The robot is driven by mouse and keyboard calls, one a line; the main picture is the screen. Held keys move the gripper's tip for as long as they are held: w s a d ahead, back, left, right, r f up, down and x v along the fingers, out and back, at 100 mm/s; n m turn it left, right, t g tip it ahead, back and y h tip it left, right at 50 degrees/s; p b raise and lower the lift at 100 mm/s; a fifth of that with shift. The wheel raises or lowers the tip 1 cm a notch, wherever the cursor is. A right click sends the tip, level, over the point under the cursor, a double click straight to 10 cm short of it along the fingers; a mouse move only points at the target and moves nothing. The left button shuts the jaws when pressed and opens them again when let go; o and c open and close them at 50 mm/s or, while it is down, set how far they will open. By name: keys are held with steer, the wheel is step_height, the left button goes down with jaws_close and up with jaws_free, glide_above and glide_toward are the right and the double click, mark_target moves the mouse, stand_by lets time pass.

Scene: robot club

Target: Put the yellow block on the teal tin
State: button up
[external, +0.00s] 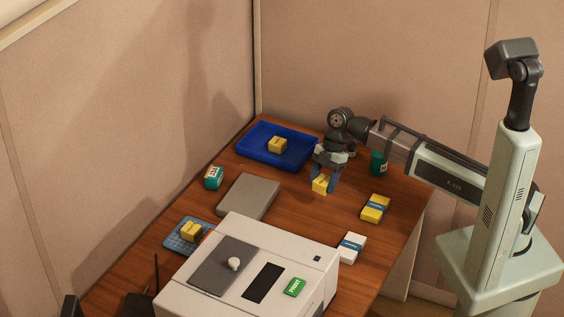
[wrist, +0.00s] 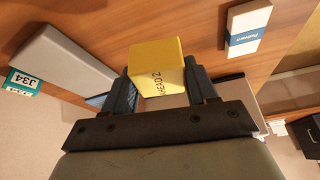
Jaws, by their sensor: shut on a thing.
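My gripper (external: 325,180) is shut on a yellow block (external: 320,185), over the right-middle part of the table. In the wrist view the yellow block (wrist: 158,65), with dark lettering, sits between the two fingers of my gripper (wrist: 160,85). I cannot tell whether it clears the table. A teal item with a white label (external: 213,178) stands at the table's left edge; it also shows in the wrist view (wrist: 22,82), marked J34. Another teal item (external: 378,163) stands behind my arm, partly hidden. I cannot tell which is the tin.
Other yellow blocks lie in the blue tray (external: 248,153) and on the blue gridded mat (external: 174,241). A grey flat box (external: 248,197), a yellow pack (external: 375,208), a white pack (external: 351,248) and a large pale machine (external: 300,262) stand around. Bare wood lies between them.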

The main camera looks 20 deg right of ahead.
steer(key=w+d+r+m+t, duration=0.1)
steer(key=w+d+r+m, duration=0.1)
steer(key=w+d, duration=0.5)
steer(key=w+d+r+m, duration=0.2)
steer(key=w+d, duration=0.4)
steer(key=d, duration=0.2)
step_height(320, 180, up, 3)
steer(key=m+t+y, duration=0.1)
steer(key=m, duration=0.1)
glide_above(376, 154)
steer(key=w+d, duration=0.1)
steer(key=d, duration=0.1)
steer(key=shift+m+t, duration=0.3)
steer(key=shift+m, duration=0.2)
steer(key=shift+s+a+f, duration=0.1)
steer(key=shift+s+f, duration=0.05)
steer(key=shift+f, duration=1.5)
steer(key=shift+s+a+f, duration=0.1)
steer(key=shift+s+f, duration=0.05)
steer(key=shift+f, duration=1.5)
steer(key=shift+s+a+f, duration=0.1)
steer(key=shift+s+f, duration=0.05)
steer(key=shift+f, duration=1.5)
steer(key=o, duration=1.1)
steer(key=shift+f, duration=0.1)
steer(key=v, duration=1.2)
